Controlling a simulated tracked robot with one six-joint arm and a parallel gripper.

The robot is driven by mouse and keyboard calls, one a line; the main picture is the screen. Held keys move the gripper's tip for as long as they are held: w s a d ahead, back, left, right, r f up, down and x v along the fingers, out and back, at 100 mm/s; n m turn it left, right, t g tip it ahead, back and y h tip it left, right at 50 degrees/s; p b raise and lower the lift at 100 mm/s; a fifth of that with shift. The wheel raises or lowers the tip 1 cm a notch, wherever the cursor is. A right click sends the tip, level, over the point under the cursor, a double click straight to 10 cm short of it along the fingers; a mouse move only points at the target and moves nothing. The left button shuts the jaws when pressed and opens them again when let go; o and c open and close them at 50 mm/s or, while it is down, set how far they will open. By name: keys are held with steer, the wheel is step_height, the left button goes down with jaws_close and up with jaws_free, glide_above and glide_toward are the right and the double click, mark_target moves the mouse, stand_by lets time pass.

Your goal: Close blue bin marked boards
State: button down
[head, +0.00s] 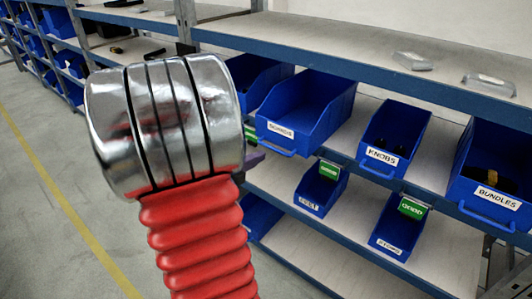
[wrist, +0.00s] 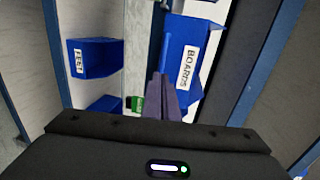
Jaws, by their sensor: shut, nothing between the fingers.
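The blue bin marked BOARDS (wrist: 174,45) is in the upper middle of the wrist view, its white label turned sideways. In the head view, a blue bin (head: 318,114) with a hard-to-read label, likely the same one, juts out past the shelf's front edge. My gripper (wrist: 162,78) is shut and empty. Its purple-grey fingers are in front of the bin, close beside the label; I cannot tell if they touch it. In the head view my arm hides most of the gripper; only a bit of purple shows beside the arm.
Blue bins marked KNOBS (head: 395,140) and BUNDLES (head: 494,180) stand to the right on the same shelf. A bin marked FEET (head: 321,187) and another with a green tag (head: 399,225) stand below. The upper shelf (head: 350,55) runs above. The aisle at left is clear.

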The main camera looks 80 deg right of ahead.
mark_target(272, 149)
steer(key=shift+x, duration=2.2)
steer(key=shift+d, duration=0.15)
